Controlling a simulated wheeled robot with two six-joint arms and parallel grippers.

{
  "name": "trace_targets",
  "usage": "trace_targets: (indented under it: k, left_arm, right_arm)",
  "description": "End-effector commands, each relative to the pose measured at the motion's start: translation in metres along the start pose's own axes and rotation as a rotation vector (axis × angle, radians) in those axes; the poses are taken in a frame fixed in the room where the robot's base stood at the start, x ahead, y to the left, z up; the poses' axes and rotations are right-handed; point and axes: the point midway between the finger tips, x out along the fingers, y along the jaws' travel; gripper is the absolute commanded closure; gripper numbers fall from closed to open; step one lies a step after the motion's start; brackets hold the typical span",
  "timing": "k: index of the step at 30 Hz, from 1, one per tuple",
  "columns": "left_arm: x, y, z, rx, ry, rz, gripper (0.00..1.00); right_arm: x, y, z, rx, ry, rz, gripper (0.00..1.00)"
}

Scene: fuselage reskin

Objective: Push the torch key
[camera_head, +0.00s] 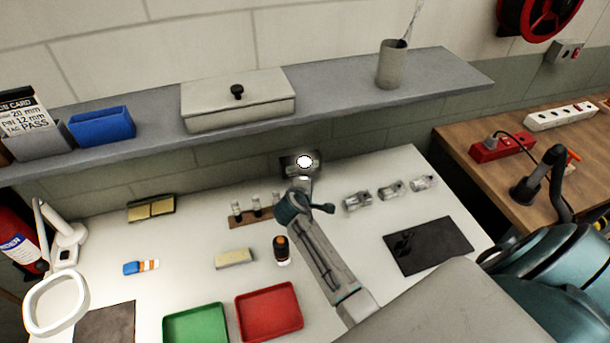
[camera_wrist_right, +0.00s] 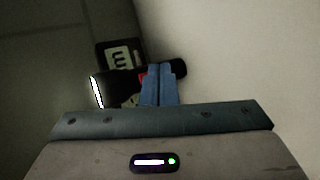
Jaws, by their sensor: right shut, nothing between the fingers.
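The torch (camera_wrist_right: 117,86) is a dark cylinder with a bright white lens end at the left in the right wrist view. In the head view its lit lens (camera_head: 304,162) glows white at the back of the white table, by the wall. A small red patch (camera_wrist_right: 143,78), perhaps the key, shows on the torch's side, partly hidden by my fingers. My right gripper (camera_wrist_right: 159,84) is shut and empty, its blue fingertips at the torch's body beside the red patch. I cannot tell whether they touch it. In the head view its fingertips are hard to make out. My left gripper is not in view.
A dark plate with a pale label (camera_wrist_right: 121,56) lies behind the torch. A grey shelf (camera_head: 340,97) overhangs the table's back. A wooden rack with small vials (camera_head: 255,211) and several metal clamps (camera_head: 390,190) flank my arm. Red (camera_head: 269,312) and green (camera_head: 195,326) trays lie in front.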

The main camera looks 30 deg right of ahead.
Motion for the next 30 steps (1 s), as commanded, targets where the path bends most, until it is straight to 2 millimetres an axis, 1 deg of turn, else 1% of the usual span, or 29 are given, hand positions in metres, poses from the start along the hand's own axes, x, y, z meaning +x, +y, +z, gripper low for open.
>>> trace_targets:
  k: [30]
  left_arm:
    - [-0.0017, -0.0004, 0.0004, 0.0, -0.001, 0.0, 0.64]
  right_arm:
    - [0.0064, 0.005, -0.0046, 0.0, 0.0, 0.0, 1.0]
